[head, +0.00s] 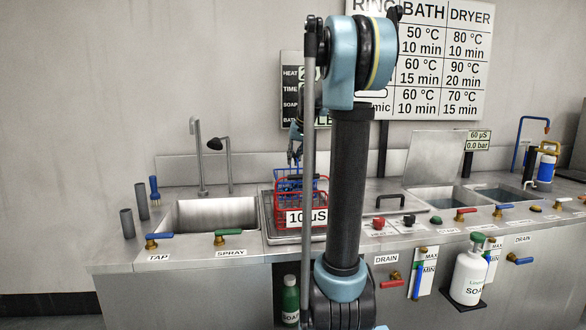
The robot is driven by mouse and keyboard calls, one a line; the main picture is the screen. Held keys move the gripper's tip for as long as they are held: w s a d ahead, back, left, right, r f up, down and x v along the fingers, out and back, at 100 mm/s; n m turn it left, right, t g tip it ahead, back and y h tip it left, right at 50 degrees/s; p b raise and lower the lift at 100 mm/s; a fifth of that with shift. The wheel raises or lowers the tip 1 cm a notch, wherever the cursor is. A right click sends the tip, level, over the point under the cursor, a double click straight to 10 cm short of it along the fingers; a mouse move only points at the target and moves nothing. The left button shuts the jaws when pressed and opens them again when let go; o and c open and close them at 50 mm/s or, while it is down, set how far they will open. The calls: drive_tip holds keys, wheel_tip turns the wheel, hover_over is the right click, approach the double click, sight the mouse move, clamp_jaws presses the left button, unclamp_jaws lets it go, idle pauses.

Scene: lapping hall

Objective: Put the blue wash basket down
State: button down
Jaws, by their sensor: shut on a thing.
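The blue wash basket (286,184) shows in the head view left of my arm, over the steel counter beside the sink. My gripper (294,160) is above it and shut on its upper part, seemingly the handle. A red wire basket (281,212) stands in front and lower, overlapping the blue one in the picture. I cannot tell whether the blue basket touches the counter or the red basket. My arm hides what lies just right of them.
The empty sink (215,214) is left of the baskets. A closed lid with a black handle (393,199) lies right of my arm. Open basins (436,197) are further right. Taps line the counter's front edge.

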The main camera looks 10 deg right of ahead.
wheel_tip(320, 180, down, 3)
drive_tip(key=shift+f, duration=0.1)
drive_tip(key=c, duration=1.6)
unclamp_jaws()
drive_tip(key=shift+o, duration=0.2)
drive_tip(key=v, duration=1.2)
